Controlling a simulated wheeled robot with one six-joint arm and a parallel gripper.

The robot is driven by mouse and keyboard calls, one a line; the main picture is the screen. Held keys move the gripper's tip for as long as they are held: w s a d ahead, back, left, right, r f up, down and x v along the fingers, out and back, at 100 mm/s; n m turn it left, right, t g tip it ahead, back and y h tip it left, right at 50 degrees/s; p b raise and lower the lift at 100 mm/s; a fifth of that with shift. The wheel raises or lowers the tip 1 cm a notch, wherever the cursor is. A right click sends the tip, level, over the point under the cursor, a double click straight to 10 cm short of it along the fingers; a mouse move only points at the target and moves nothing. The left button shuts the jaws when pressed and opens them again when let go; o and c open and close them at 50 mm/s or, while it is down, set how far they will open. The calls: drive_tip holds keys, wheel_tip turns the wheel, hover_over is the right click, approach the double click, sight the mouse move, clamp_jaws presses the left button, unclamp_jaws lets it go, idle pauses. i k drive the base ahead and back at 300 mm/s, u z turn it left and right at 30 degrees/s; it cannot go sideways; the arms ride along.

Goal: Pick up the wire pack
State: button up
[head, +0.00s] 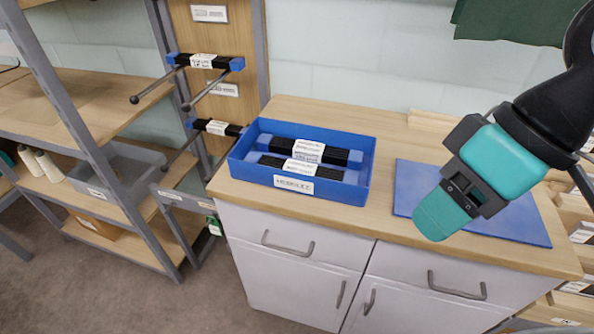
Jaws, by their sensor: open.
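Two wire packs lie side by side in a blue tray (233,167) on the wooden cabinet top. The rear wire pack (335,156) is a black bundle with a white label band and a blue end. The front wire pack (273,161) is a similar black bundle with a white band, partly hidden by the tray's front wall. My gripper (440,215), teal and black, is to the right of the tray, above a blue mat (409,177). It is apart from both packs. It holds nothing that I can see; its fingertips are not clearly visible.
More black packs with blue ends (204,63) rest on metal pegs at the left. A shelf unit (92,138) with a grey bin (125,163) stands further left. The tray's walls surround the packs. Bare cabinet top (378,135) lies between tray and mat.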

sight(288, 165)
drive_tip(key=u, duration=2)
drive_tip(key=k, duration=0.85)
drive_tip(key=z, duration=1)
drive_tip(key=i, duration=0.45)
